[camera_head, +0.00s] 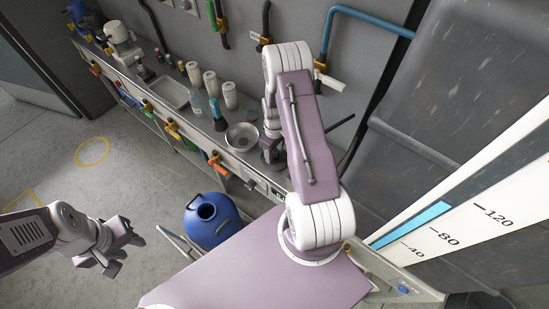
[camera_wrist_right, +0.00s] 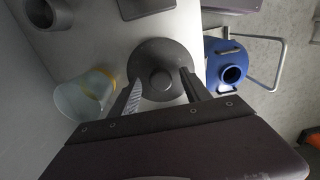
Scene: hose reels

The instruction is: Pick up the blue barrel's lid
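The blue barrel (camera_head: 212,222) stands on the floor in front of the bench, with a dark round opening in its top. It also shows at the right of the right wrist view (camera_wrist_right: 229,66). A grey round lid (camera_wrist_right: 160,50) with a central knob lies on the bench surface in that view. My right gripper (camera_wrist_right: 162,82) is open over the lid, one finger on each side of the knob; I cannot tell whether they touch it. In the head view my right arm mostly hides this spot. My left gripper (camera_head: 127,254) is open and empty above the floor at left.
A metal bowl (camera_head: 241,137) and several white canisters stand along the bench. A metal frame (camera_wrist_right: 270,62) is beside the barrel.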

